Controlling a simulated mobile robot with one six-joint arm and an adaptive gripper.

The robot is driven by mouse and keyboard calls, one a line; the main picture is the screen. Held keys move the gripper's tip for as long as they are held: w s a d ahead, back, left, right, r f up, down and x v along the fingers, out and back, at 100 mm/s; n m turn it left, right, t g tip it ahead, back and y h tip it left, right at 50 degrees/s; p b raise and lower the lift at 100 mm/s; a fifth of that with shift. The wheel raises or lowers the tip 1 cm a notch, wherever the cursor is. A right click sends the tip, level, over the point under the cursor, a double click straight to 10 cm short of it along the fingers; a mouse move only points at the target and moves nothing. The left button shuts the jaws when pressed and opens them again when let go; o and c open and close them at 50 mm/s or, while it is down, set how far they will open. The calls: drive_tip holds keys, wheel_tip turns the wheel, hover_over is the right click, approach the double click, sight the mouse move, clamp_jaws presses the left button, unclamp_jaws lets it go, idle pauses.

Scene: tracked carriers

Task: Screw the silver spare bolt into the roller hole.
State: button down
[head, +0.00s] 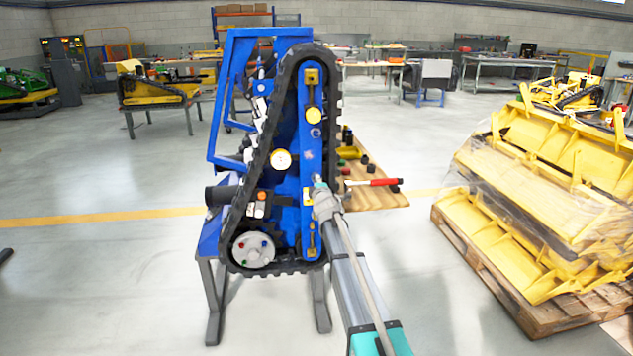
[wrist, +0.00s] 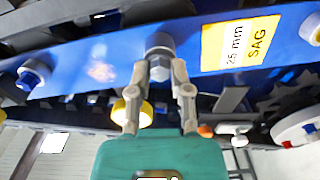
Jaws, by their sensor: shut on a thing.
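My gripper (wrist: 160,74) is shut on a silver bolt (wrist: 159,48) with a hex head, against the face of the blue side beam (wrist: 100,58) in the wrist view. The hole itself is hidden by the bolt, so I cannot tell how deep the bolt sits. In the head view my gripper (head: 319,187) reaches the lower part of the blue beam (head: 309,150) on the tracked carrier (head: 284,70). The bolt is too small to make out there. A yellow "25 mm SAG" label (wrist: 238,44) is just right of the bolt in the wrist view.
A black rubber track runs around the blue frame. Other bolts (wrist: 30,77) sit along the beam. A wooden table (head: 378,199) with a red-handled tool (head: 372,182) stands behind, to the right. Yellow parts on a pallet (head: 520,300) stand at far right.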

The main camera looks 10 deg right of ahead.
drive_tip(key=m, duration=0.9)
drive_tip(key=shift+m, duration=0.3)
drive_tip(key=shift+s, duration=0.1)
drive_tip(key=c, duration=0.7)
unclamp_jaws()
